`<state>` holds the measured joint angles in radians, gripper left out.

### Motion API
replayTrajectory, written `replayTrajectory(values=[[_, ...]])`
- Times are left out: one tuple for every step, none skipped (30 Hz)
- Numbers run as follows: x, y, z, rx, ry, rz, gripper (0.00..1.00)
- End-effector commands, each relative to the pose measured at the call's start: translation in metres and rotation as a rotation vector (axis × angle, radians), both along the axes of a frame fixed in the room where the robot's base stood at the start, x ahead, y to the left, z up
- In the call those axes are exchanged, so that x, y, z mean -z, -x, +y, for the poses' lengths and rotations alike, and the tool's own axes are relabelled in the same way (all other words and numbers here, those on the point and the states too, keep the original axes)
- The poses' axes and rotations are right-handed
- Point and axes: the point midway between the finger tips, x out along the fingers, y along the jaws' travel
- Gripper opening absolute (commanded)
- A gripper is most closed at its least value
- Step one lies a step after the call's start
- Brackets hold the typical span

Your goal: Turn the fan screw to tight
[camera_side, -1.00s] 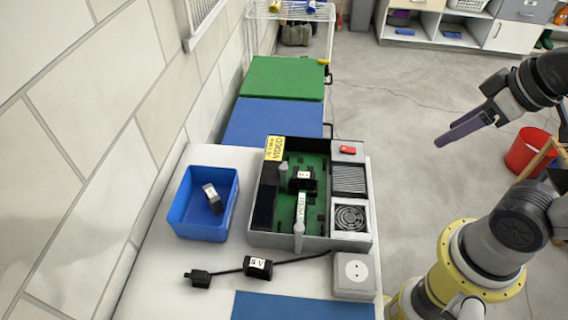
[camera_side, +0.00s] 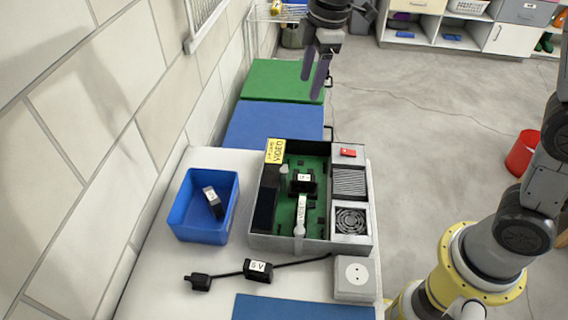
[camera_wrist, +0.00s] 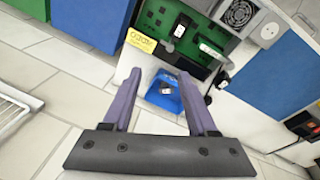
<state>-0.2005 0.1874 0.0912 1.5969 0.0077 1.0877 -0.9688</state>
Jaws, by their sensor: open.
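The fan (camera_side: 350,220) sits behind a round grille in the front right corner of a grey box (camera_side: 275,240) on the white table. It also shows at the top of the wrist view (camera_wrist: 238,13). The fan screw is too small to make out. My gripper (camera_side: 313,82) hangs open and empty above the far end of the work area, over the green panel and well away from the fan. In the wrist view, my gripper's two purple fingers (camera_wrist: 160,80) are spread apart with nothing held between them.
A blue bin (camera_side: 176,215) holding a black part stands left of the box. A black adapter (camera_side: 258,270) with a cable and a white socket block (camera_side: 354,277) lie in front. A blue panel (camera_side: 275,122) and a green panel (camera_side: 283,80) lie behind. A tiled wall borders the left.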

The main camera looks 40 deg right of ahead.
Motion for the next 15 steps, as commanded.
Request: replayTrajectory(values=[[0.02,-0.012,0.011,-0.027,0.009,0.035,0.58],[0.03,-0.018,0.016,-0.038,0.012,0.053,0.58],[0.042,-0.024,0.022,-0.049,0.018,0.074,0.58],[0.051,-0.027,0.027,-0.055,0.022,0.089,0.58],[0.061,-0.029,0.03,-0.061,0.024,0.105,0.58],[0.071,-0.031,0.035,-0.068,0.03,0.123,0.58],[0.079,-0.032,0.038,-0.073,0.033,0.136,0.58],[0.085,-0.032,0.04,-0.077,0.035,0.149,0.58],[0.093,-0.03,0.042,-0.082,0.04,0.165,0.58],[0.097,-0.03,0.043,-0.084,0.042,0.173,0.58],[0.1,-0.029,0.044,-0.087,0.044,0.18,0.58],[0.104,-0.028,0.045,-0.089,0.046,0.184,0.58],[0.106,-0.028,0.046,-0.092,0.047,0.188,0.58],[0.108,-0.027,0.047,-0.093,0.046,0.187,0.58],[0.111,-0.027,0.047,-0.093,0.047,0.188,0.58]])
